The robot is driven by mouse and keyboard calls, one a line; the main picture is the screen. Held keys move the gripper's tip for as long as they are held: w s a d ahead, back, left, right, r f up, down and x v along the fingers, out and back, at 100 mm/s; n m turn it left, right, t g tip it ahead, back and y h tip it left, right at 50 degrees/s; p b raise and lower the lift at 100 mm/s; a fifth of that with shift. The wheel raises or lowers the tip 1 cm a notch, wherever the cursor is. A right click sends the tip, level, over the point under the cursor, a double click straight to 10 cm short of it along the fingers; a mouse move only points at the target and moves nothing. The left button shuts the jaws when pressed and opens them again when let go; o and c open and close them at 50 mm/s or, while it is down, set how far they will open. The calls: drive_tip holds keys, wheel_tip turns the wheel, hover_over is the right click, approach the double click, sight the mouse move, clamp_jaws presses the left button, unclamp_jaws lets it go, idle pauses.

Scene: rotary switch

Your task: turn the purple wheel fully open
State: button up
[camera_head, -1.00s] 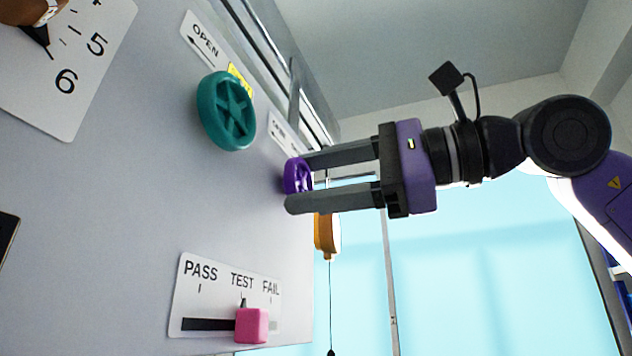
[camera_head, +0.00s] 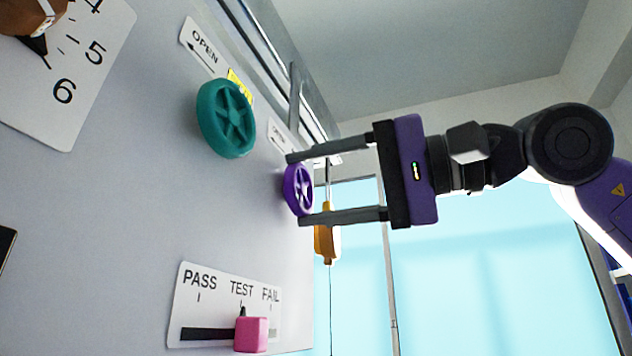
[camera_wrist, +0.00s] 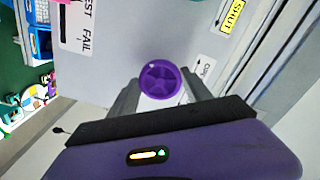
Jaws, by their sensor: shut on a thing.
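The purple wheel (camera_head: 299,189) is a small spoked handwheel on the grey panel, near its right edge in the head view. In the wrist view the purple wheel (camera_wrist: 160,80) sits centred between the fingers. My gripper (camera_head: 298,190) has one finger above the wheel and one below it, shut on its rim. In the wrist view my gripper (camera_wrist: 160,92) has a finger at each side of the wheel. A white label with an arrow (camera_wrist: 206,70) beside the wheel is only partly readable.
A larger teal wheel (camera_head: 226,118) is on the panel to the left, by an OPEN label (camera_head: 203,46). A pink slider knob (camera_head: 251,334) sits on a PASS/TEST/FAIL plate (camera_head: 190,310) below. An orange handle (camera_head: 327,240) hangs behind my lower finger.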

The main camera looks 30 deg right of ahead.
drive_tip(key=n, duration=0.4)
drive_tip(key=shift+n+p, duration=0.3)
drive_tip(key=shift+p, duration=0.05)
drive_tip(key=n, duration=0.4)
drive_tip(key=shift+f+n+p, duration=0.15)
drive_tip(key=shift+n+p, duration=0.2)
drive_tip(key=shift+n, duration=0.05)
drive_tip(key=o, duration=1.4)
drive_tip(key=shift+c, duration=0.2)
drive_tip(key=b+v, duration=0.2)
drive_tip(key=v, duration=0.6)
drive_tip(key=shift+w, duration=0.1)
